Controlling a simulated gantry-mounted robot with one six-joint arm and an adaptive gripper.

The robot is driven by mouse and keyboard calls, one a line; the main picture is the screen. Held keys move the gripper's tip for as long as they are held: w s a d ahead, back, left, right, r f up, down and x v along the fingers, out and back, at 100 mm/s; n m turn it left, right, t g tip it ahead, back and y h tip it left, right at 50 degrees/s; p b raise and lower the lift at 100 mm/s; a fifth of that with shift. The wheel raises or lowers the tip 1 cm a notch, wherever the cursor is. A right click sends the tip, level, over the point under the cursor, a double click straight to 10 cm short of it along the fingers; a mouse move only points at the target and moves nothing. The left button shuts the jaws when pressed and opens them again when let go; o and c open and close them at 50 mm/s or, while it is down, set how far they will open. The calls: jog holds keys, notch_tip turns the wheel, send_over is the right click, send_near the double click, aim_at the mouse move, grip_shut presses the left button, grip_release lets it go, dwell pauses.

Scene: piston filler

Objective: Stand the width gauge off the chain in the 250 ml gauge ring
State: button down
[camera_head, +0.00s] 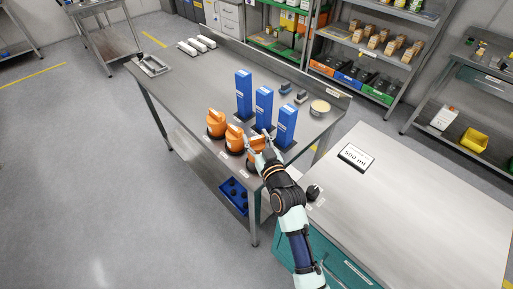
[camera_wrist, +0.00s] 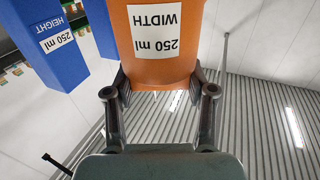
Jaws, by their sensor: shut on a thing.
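My gripper (camera_head: 262,152) is over the bench by the nearest of three orange gauges. In the wrist view its two fingers (camera_wrist: 160,82) are shut on the sides of the orange width gauge (camera_wrist: 160,50), whose label reads "250 ml WIDTH" upside down. The held gauge (camera_head: 257,142) is partly hidden by my gripper in the head view. I cannot tell whether it touches anything below. Two other orange gauges, one at the far left (camera_head: 215,121) and one in the middle (camera_head: 234,136), stand on dark bases. The chain and an empty ring cannot be made out.
Three tall blue blocks (camera_head: 263,107) stand close behind the orange gauges; one is labelled "250 ml HEIGHT" (camera_wrist: 45,45) in the wrist view. A "500 ml" sign (camera_head: 355,156) and a small black knob-like object (camera_head: 313,192) are on the right bench.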

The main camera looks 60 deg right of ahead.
aim_at(257, 146)
notch_tip(257, 146, down, 4)
jog(key=shift+r+b, duration=0.2)
jog(key=shift+b, duration=0.35)
jog(key=shift+f, duration=0.2)
jog(key=shift+c, duration=1.9)
grip_release()
jog(key=shift+r, duration=0.1)
jog(key=shift+s+a+r, duration=0.1)
jog(key=shift+r, duration=0.1)
jog(key=p+v, duration=0.1)
jog(key=v, duration=1)
jog(key=shift+s+a, duration=0.25)
jog(key=shift+s, duration=0.05)
